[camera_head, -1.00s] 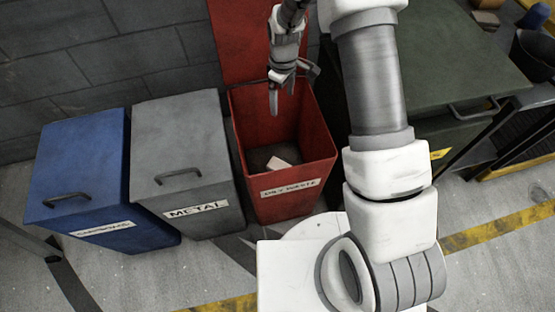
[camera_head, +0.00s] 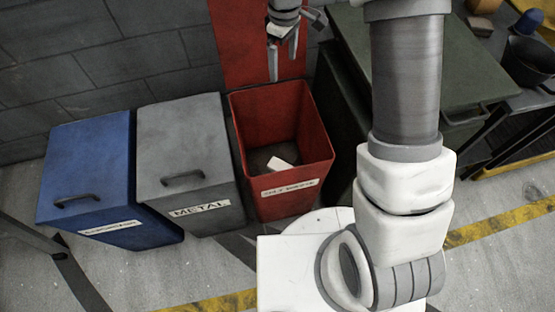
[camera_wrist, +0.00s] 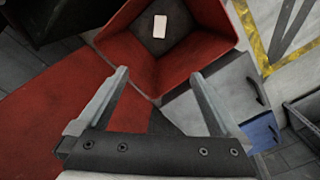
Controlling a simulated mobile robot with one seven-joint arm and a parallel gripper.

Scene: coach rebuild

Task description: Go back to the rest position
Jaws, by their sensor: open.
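My gripper (camera_head: 283,62) is above the back part of the red bin (camera_head: 318,135), in front of its raised red lid (camera_head: 252,40). In the wrist view my gripper (camera_wrist: 158,82) has its two fingers spread apart with nothing between them. The red bin (camera_wrist: 205,62) lies beyond the fingertips there. A small pale block (camera_head: 279,163) lies on the bin's floor, apart from the gripper. It also shows in the wrist view as a white rectangle (camera_wrist: 160,26). The lettering on the red bin's label is hard to read.
A grey bin (camera_head: 180,135) labelled METAL and a blue bin (camera_head: 88,160), both lidded, stand to the left. A dark green container (camera_head: 440,70) stands at the right, partly behind my arm. A dark bucket (camera_head: 530,60) is at the far right. A block wall closes the back.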

